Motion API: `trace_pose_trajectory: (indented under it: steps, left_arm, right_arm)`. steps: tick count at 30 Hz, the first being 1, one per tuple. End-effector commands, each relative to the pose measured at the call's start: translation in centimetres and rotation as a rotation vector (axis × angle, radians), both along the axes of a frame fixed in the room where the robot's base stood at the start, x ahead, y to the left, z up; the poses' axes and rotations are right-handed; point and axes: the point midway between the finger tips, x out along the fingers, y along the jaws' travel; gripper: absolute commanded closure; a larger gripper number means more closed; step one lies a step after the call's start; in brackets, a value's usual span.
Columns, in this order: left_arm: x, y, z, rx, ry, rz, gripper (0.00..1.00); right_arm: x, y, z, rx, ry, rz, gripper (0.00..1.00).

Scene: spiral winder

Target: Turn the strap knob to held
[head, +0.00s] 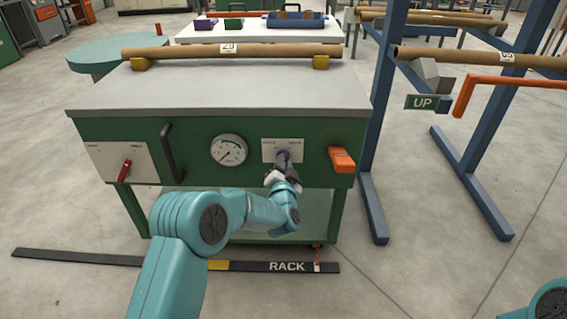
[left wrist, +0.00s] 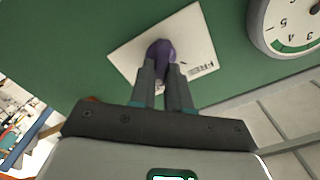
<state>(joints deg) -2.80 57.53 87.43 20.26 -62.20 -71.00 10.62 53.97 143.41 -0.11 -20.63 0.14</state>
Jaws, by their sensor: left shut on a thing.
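The strap knob is purple and sits on a white label plate (head: 268,151) on the green front of the cart. It shows best in the left wrist view, where the knob (left wrist: 160,50) stands between the fingertips. The word FREE is readable on the plate, upside down; the other wording is too small or hidden. My left gripper (head: 284,166) is at the plate, and its two fingers (left wrist: 163,72) are closed around the knob. The fingers hide part of the knob, so its exact setting is unclear. My right gripper is out of view.
A round gauge (head: 229,150), a black handle (head: 172,152), a red switch (head: 125,171) and an orange block (head: 342,160) flank the knob. A cardboard tube (head: 230,51) lies on the cart top. A blue rack frame (head: 382,120) stands close to the right.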

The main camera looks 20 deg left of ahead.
Motion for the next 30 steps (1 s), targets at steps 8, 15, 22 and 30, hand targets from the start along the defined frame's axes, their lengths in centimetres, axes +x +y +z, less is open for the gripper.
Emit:
trace_pose_trajectory:
  steps: [8, 15, 22, 30]
  left_arm:
    - [0.0, 0.0, -0.1, 0.015, 0.005, -0.001, 1.0]
    - [0.0, 0.0, 0.0, 0.015, 0.005, -0.001, 0.7]
    - [0.0, 0.0, 0.0, 0.013, 0.004, 0.0, 0.57]
    - [-1.4, -0.4, 0.2, 0.013, 0.004, -0.001, 0.57]
  right_arm:
    - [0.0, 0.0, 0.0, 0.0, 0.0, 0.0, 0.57]
    - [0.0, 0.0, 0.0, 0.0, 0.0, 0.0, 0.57]
    - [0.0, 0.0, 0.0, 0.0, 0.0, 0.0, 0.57]
    - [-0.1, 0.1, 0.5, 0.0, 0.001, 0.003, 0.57]
